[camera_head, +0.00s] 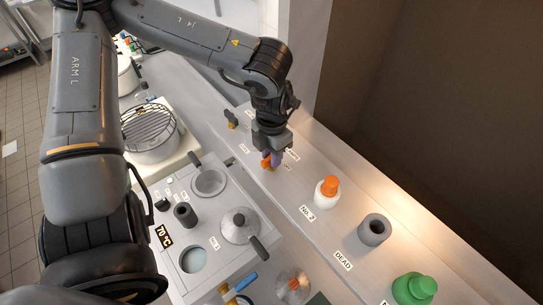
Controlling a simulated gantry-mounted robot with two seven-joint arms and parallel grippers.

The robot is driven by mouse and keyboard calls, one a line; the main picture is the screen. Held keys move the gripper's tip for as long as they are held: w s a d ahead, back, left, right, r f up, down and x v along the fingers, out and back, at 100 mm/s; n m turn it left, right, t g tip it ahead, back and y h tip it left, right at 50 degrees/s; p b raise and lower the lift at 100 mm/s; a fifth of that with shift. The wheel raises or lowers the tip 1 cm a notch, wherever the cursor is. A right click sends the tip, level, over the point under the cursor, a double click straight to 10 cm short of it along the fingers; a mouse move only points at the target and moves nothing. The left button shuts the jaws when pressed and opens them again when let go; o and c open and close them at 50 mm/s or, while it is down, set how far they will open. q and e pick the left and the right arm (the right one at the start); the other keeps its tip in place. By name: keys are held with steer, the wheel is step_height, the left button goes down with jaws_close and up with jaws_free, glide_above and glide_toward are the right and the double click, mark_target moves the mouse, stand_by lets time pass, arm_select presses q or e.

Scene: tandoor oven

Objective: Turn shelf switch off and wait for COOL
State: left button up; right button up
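My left gripper (271,162) points down at the shelf (330,222), its fingertips at a small orange part (266,161) between small labels. The fingers largely hide this part, so I cannot tell whether it is the switch or which way it is set. I cannot tell if the fingers are closed on it. Another small dark and yellow fitting (231,119) stands farther back on the shelf. A display (163,236) on the unit below reads 70 °C. I see no COOL sign. My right gripper is not in view.
A lidded pot (240,226) and a wire-racked pot (151,132) are left of the shelf.

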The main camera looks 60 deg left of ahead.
arm_select(q)
steer(key=shift+o, duration=0.9)
steer(key=shift+r, duration=0.15)
step_height(320, 180, up, 7)
steer(key=p, duration=0.5)
